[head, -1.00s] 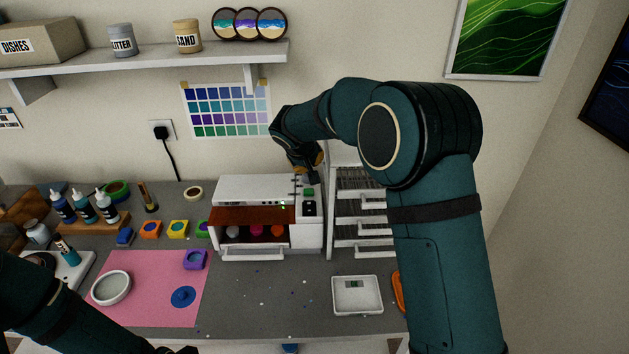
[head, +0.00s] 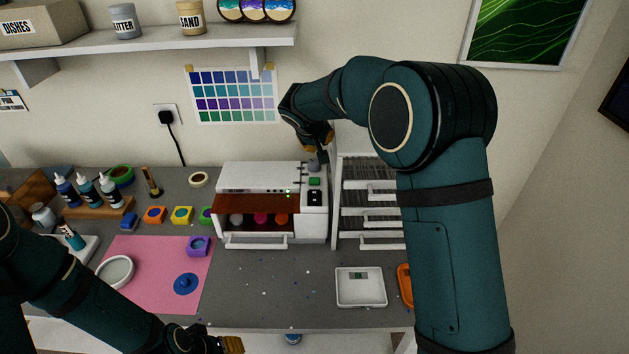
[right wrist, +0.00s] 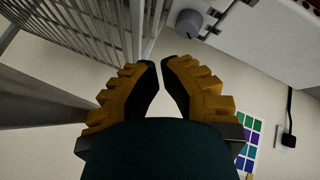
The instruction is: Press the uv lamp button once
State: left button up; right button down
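The UV lamp is a white box (head: 240,178) on the bench, with an open reddish front. A green button (head: 314,182) is on its right-hand panel, with a grey knob (head: 314,165) behind it and a black switch (head: 315,197) in front. My right gripper (head: 318,152) is above and behind the button, near the knob, and appears apart from the button. In the right wrist view its fingertips (right wrist: 161,65) nearly meet, with nothing between them; the knob (right wrist: 189,22) is beyond them. My left gripper (head: 222,345) is low at the front edge, partly cut off; its opening is unclear.
A white drawer rack (head: 368,215) stands close right of the lamp. A white scale (head: 360,288) and an orange item (head: 405,285) are in front. A pink mat (head: 150,285), coloured pots and bottles occupy the left. A shelf (head: 170,48) hangs above.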

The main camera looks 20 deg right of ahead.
aim_at(318, 177)
notch_tip(318, 177, down, 8)
jog(key=b, duration=0.4)
jog(key=shift+r+b, duration=0.25)
jog(key=shift+b, duration=0.15)
jog(key=shift+f+b, duration=0.35)
dwell(0.7)
jog(key=shift+f+b, duration=0.4)
jog(key=shift+b, duration=0.25)
jog(key=shift+f+b, duration=0.45)
jog(key=shift+b, duration=0.05)
dwell(0.5)
jog(key=shift+r, duration=0.15)
dwell(0.3)
jog(key=shift+r+p, duration=0.4)
jog(key=shift+r, duration=0.35)
